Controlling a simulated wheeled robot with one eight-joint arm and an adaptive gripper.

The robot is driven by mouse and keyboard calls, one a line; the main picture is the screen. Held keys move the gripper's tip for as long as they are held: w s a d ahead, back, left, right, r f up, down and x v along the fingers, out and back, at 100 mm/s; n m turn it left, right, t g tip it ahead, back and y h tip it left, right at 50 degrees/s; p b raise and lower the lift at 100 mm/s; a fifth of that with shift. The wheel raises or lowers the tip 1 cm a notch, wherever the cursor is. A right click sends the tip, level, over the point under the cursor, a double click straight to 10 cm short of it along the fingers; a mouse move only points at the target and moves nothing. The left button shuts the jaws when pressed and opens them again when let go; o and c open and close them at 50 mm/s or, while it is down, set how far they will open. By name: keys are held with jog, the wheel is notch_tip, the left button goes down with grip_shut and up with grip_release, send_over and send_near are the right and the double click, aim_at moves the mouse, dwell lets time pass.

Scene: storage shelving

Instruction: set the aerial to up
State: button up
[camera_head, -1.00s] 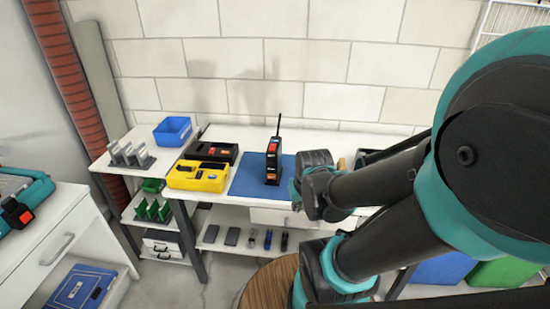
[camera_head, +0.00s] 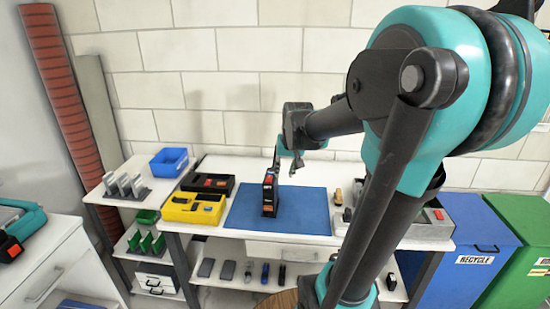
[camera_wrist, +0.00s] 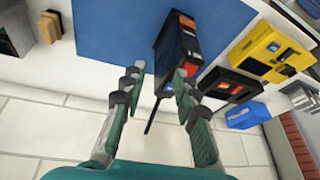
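A black radio (camera_head: 269,192) with orange-red parts stands upright on the blue mat (camera_head: 312,213) on the workbench. In the wrist view the radio (camera_wrist: 176,52) is seen from above, at an angle. Its thin dark aerial (camera_wrist: 152,116) extends from the radio's top and shows between my fingers. In the head view my gripper (camera_head: 287,163) is just above and right of the radio's top and hides much of the aerial. In the wrist view my gripper (camera_wrist: 157,86) is open, with its fingers apart on either side of the aerial and nothing visibly held.
A yellow bin (camera_head: 192,208) and a black bin (camera_head: 207,184) stand left of the mat. A blue bin (camera_head: 169,162) is farther left. Small parts (camera_head: 345,214) lie right of the mat. A block wall (camera_head: 240,90) is close behind the bench.

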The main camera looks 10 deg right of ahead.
notch_tip(320, 180, up, 12)
jog(key=m, duration=0.2)
send_over(275, 157)
jog(key=s+d, duration=0.2)
jog(key=s, duration=0.3)
jog(key=x, duration=1.7)
jog(key=shift+w+a, duration=0.35)
jog(key=shift+w, duration=0.1)
jog(key=shift+c, duration=0.5)
grip_shut()
